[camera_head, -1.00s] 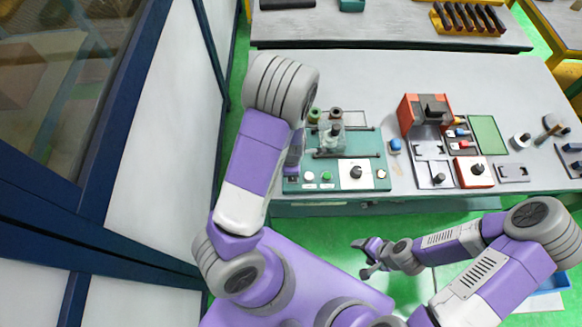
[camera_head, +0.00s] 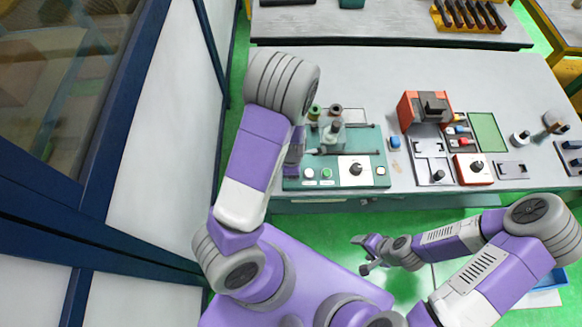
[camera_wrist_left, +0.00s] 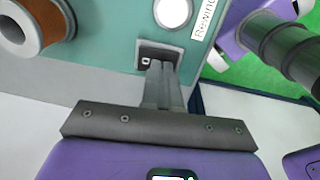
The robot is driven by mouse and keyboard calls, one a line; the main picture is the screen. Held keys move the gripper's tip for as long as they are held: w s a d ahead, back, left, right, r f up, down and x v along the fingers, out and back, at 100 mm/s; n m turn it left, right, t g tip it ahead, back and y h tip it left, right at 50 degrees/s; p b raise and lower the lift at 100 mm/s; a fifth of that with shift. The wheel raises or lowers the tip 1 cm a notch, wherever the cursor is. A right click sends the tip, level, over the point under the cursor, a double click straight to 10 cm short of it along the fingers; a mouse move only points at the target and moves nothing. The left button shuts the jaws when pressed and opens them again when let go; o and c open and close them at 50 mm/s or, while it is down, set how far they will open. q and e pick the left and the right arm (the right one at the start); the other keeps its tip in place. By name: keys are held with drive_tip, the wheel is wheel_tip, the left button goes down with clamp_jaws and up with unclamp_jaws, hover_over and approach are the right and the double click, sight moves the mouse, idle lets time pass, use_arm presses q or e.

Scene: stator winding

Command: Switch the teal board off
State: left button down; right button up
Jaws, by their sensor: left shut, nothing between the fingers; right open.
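The teal board (camera_head: 370,177) lies on the left part of the grey table in the head view. Its front strip carries a white button (camera_head: 309,173), a green button (camera_head: 327,173) and a black knob on a white plate (camera_head: 356,169). My right gripper (camera_head: 366,254) is open, low in front of the table.
A white round button (camera_wrist_left: 172,12) with a "Rewind" label (camera_wrist_left: 205,17) sits near my left fingertips. A copper-coloured spool (camera_wrist_left: 42,22) stands left. Right of the board are a blue piece (camera_head: 395,143), an orange block (camera_head: 425,110) and a grey tray (camera_head: 431,160).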

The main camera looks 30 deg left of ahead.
use_arm(q)
drive_tip(key=r+p, duration=0.4)
drive_tip(key=shift+s+d+r+p, duration=0.15)
drive_tip(key=shift+s+r+p, duration=0.1)
drive_tip(key=shift+r+p, duration=0.05)
wheel_tip(320, 180, up, 9)
drive_tip(key=s+p, duration=0.1)
drive_tip(key=p, duration=0.2)
drive_tip(key=shift+d+r, duration=0.15)
drive_tip(key=shift+d, duration=0.25)
drive_tip(key=shift+s, duration=0.1)
drive_tip(key=b, duration=0.2)
drive_tip(key=w+b, duration=0.1)
drive_tip(key=b, duration=0.2)
drive_tip(key=shift+w+a+t, duration=0.15)
drive_tip(key=shift+a+t, duration=0.15)
drive_tip(key=shift+a, duration=0.05)
